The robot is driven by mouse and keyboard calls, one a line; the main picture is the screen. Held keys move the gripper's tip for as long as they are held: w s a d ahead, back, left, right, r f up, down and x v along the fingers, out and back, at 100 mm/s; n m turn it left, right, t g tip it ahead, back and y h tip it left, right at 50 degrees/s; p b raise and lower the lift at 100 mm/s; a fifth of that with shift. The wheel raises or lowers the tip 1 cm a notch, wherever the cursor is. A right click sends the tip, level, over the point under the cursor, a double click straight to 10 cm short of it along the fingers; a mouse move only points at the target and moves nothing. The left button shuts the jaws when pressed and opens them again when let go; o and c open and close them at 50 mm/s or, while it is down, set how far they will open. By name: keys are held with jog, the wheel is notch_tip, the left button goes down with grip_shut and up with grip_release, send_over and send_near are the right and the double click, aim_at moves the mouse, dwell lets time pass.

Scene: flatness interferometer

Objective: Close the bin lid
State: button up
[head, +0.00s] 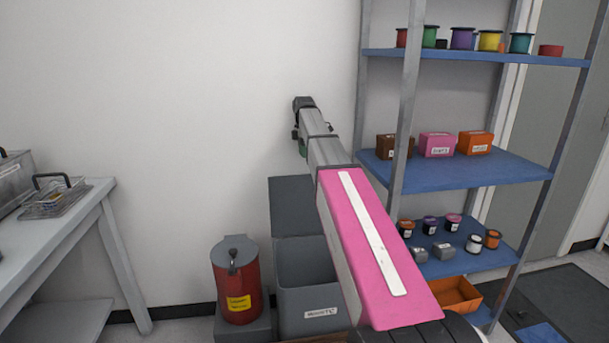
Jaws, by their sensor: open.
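A grey bin (311,288) with a white label on its front stands on the floor against the wall. Its darker grey lid (291,205) is raised upright at the back of the bin, so the bin is open. My pink and grey arm crosses in front and hides the right side of the bin and lid. My gripper (303,104) is at the far end of the arm, high above the lid and apart from it. It looks small and dark; it is open, and I see nothing held in it.
A red can (238,290) with a grey lid stands on a grey block just left of the bin. A shelf rack (455,171) with tubs and boxes is close on the right. A table (62,245) holding a wire basket (55,199) is at the left.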

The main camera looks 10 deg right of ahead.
aim_at(305, 175)
jog(key=f, duration=0.3)
jog(key=s+f, duration=0.1)
jog(key=f, duration=0.5)
jog(key=shift+s+f, duration=0.2)
jog(key=shift+f, duration=0.1)
grip_shut()
